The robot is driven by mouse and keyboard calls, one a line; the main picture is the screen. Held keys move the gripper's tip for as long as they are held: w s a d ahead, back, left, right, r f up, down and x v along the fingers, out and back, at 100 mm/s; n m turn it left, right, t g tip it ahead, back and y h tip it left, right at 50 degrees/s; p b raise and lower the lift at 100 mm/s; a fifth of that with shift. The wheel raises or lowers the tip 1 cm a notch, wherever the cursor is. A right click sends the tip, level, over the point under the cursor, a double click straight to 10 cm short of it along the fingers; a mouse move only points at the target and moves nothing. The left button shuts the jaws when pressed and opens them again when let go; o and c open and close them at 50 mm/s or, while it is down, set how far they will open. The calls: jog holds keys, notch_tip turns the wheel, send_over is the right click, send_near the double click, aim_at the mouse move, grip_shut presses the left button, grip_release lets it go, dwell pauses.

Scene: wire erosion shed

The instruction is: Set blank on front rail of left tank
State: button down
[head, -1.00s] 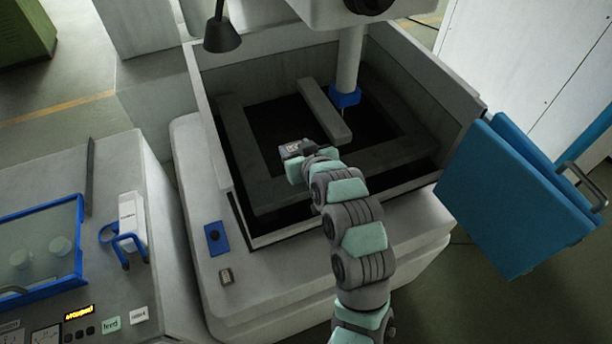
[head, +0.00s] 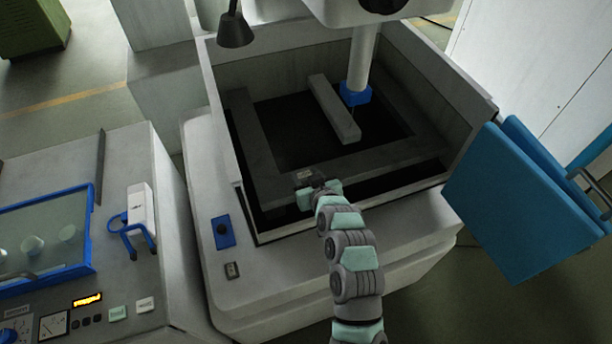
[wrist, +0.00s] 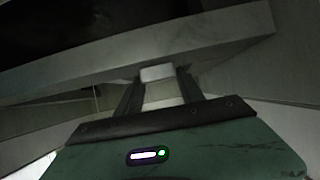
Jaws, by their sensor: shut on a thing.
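The blank (wrist: 158,74) is a small pale block between my two dark fingers in the wrist view. My gripper (wrist: 158,82) is shut on it. In the head view my gripper (head: 308,180) is at the front rail (head: 385,157), left of its middle. This rail is the near grey bar of the frame inside the open tank (head: 226,130). In the wrist view the rail (wrist: 100,62) runs just beyond the blank. I cannot tell whether the blank touches the rail. In the head view the blank is too small and shaded to make out clearly.
A loose grey bar (head: 334,108) lies across the tank's dark opening beside a vertical column with a blue collar (head: 356,94). A lamp (head: 235,30) hangs at the back left. Blue panels (head: 515,205) stand at right, a control console (head: 120,200) at left.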

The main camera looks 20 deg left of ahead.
jog(key=c, duration=0.7)
grip_release()
jog(key=shift+f, duration=0.15)
jog(key=shift+r, duration=0.25)
jog(key=v, duration=1.2)
jog(key=shift+w+d+f, duration=0.1)
jog(key=shift+w+d, duration=0.05)
